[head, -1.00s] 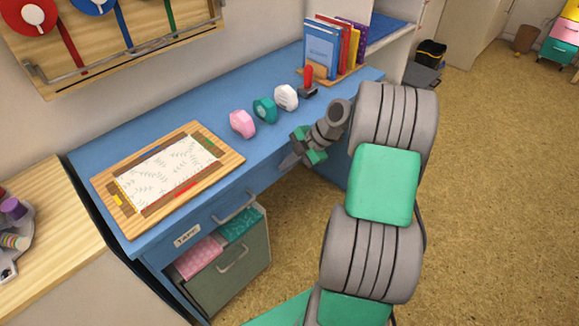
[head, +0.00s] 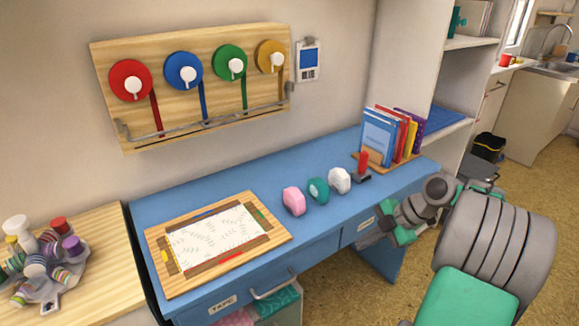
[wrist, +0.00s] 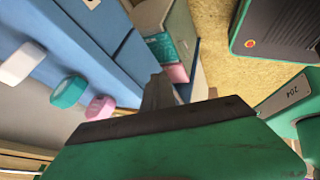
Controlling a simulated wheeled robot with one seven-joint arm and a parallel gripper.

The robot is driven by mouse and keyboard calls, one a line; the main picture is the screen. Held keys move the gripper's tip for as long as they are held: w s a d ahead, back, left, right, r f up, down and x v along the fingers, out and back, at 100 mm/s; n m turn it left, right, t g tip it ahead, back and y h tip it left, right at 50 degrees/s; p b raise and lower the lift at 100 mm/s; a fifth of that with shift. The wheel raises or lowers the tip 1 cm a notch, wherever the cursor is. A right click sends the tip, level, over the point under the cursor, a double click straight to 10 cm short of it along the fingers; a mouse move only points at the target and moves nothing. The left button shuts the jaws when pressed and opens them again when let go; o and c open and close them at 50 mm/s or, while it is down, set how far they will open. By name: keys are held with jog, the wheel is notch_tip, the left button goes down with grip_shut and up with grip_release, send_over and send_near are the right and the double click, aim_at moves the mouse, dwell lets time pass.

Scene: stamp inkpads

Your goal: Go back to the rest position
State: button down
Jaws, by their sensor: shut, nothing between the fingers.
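My gripper (head: 378,240) is in front of the blue desk (head: 330,165), at the right, near its front edge and apart from it. In the wrist view my gripper (wrist: 158,95) shows from behind, its narrow fingers together with nothing between them. A pink inkpad (head: 293,201), a teal inkpad (head: 318,190) and a white inkpad (head: 339,180) stand in a row on the desk. A stamp with a red handle (head: 363,162) stands to their right. The inkpads also show at the left of the wrist view.
A wooden board (head: 161,278) with a patterned sheet lies on the desk's left part. Books (head: 379,135) stand at the desk's back right. A drawer labelled TAPE (head: 222,303) is at the front. Four-coloured rolls hang on a wall rack (head: 105,60). Open floor (head: 340,300) lies in front.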

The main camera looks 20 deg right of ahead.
jog(key=s+a+r+m+g+h+p, duration=0.1)
jog(key=a+r+m+h+p, duration=0.2)
jog(key=a+r+m+p, duration=0.8)
jog(key=s+a+r+m+h+p, duration=0.2)
jog(key=s+a+r+m, duration=0.3)
jog(key=s+a+m, duration=0.3)
jog(key=s+h, duration=0.1)
jog(key=s, duration=0.1)
jog(key=shift+s+a+r+m, duration=0.3)
jog(key=shift+s+a+r, duration=0.1)
